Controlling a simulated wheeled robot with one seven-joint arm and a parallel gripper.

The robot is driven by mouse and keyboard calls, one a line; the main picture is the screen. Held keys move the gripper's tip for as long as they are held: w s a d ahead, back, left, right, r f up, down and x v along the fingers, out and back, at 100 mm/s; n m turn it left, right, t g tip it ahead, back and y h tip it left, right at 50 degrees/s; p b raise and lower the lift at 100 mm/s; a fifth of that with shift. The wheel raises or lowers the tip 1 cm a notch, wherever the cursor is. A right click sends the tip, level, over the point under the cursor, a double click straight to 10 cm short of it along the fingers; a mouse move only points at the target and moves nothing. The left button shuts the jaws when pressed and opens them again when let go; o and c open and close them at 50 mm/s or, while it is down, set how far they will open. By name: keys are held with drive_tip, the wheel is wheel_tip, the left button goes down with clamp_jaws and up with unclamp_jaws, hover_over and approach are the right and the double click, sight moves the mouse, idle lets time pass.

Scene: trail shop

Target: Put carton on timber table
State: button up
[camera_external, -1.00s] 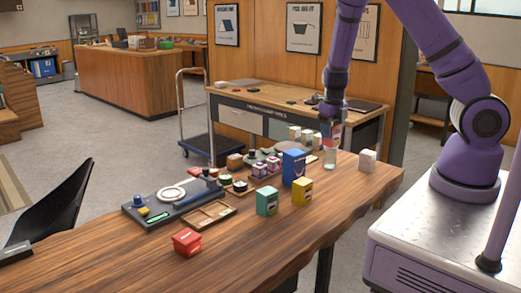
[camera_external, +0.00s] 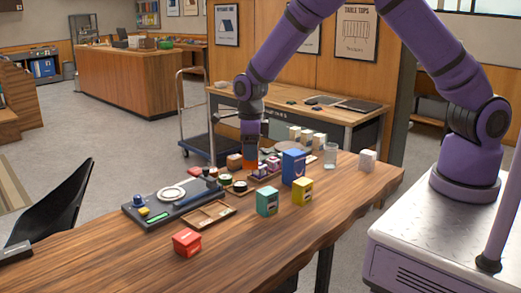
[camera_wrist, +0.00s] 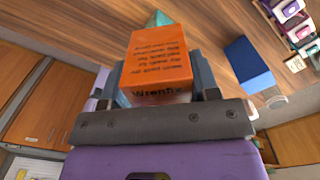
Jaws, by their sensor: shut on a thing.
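My gripper (camera_external: 250,148) is shut on an orange carton (camera_wrist: 155,62) with dark printed text, which fills the space between the fingers in the wrist view. In the external view the carton (camera_external: 250,161) is a small orange patch below the fingers, partly covered. It appears over the far side of the timber table (camera_external: 110,258), close to the small goods there. I cannot tell whether its lower end touches anything. The timber table is brown with an irregular front edge.
A blue box (camera_external: 293,167), a yellow box (camera_external: 302,191), a teal box (camera_external: 267,201) and a red box (camera_external: 187,242) stand on the table. A clear glass (camera_external: 331,154) and white box (camera_external: 367,160) are at right. The left front surface is clear.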

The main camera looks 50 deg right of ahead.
drive_tip(key=s+a+n, duration=0.3)
drive_tip(key=s+a, duration=0.3)
drive_tip(key=a, duration=0.5)
drive_tip(key=s+a+n, duration=0.3)
drive_tip(key=s+a, duration=0.3)
drive_tip(key=a, duration=0.5)
drive_tip(key=s+a+n, duration=0.3)
drive_tip(key=s+a, duration=0.3)
drive_tip(key=a, duration=0.4)
wheel_tip(320, 180, down, 10)
drive_tip(key=w+a, duration=0.3)
drive_tip(key=w, duration=0.1)
drive_tip(key=w+a, duration=0.4)
drive_tip(key=w+a+f, duration=0.1)
drive_tip(key=w+a, duration=0.2)
drive_tip(key=a, duration=0.1)
drive_tip(key=shift+w+f, duration=0.1)
drive_tip(key=shift+w, duration=0.3)
drive_tip(key=shift+w, duration=0.1)
drive_tip(key=shift+f, duration=1.75)
drive_tip(key=shift+f, duration=0.1)
drive_tip(key=o, duration=1)
